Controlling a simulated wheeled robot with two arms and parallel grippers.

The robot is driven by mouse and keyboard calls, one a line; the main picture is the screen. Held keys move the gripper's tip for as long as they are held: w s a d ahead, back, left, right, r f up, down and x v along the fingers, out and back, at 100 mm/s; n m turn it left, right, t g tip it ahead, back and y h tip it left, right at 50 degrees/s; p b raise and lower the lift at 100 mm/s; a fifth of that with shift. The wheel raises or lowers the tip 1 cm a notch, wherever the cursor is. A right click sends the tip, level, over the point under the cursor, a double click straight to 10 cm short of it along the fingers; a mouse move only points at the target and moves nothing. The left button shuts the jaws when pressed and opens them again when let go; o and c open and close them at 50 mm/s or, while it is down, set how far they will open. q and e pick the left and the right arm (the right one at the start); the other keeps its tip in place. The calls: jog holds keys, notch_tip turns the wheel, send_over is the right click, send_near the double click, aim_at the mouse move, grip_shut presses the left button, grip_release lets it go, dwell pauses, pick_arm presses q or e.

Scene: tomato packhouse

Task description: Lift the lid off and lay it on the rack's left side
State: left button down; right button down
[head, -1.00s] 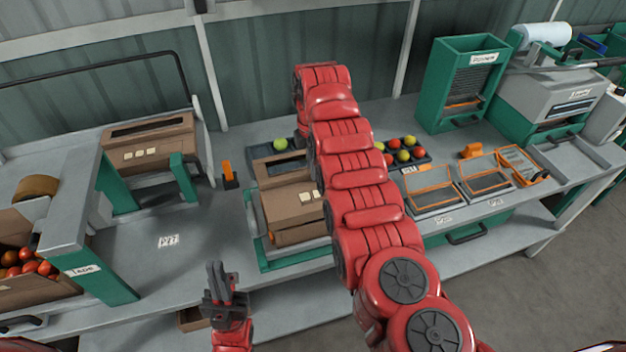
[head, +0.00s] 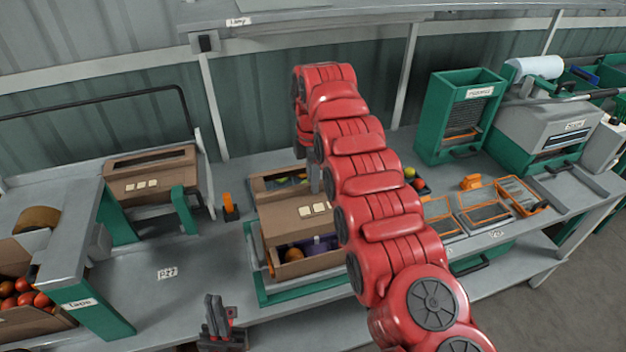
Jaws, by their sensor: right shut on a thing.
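The brown cardboard lid (head: 297,222), with pale labels and a window, is above the open-fronted carton (head: 310,264) at the middle of the bench. A gap under its front edge shows an orange-red fruit and something purple inside. My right gripper (head: 314,186) points down at the lid and is shut on it; the arm hides part of the lid's right side. The rack (head: 184,210), with green supports, stands at the left and carries another brown lid (head: 150,172). My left gripper (head: 218,318) is empty at the bench's front edge; its finger gap is unclear.
A green tray (head: 290,293) lies under the carton. An orange-topped item (head: 228,203) stands between rack and carton. A tape station (head: 100,270) and a box of tomatoes (head: 30,318) are at the left. Orange-framed trays (head: 480,208) lie at the right.

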jog(key=shift+r+p, duration=1.35)
jog(key=shift+r, duration=0.3)
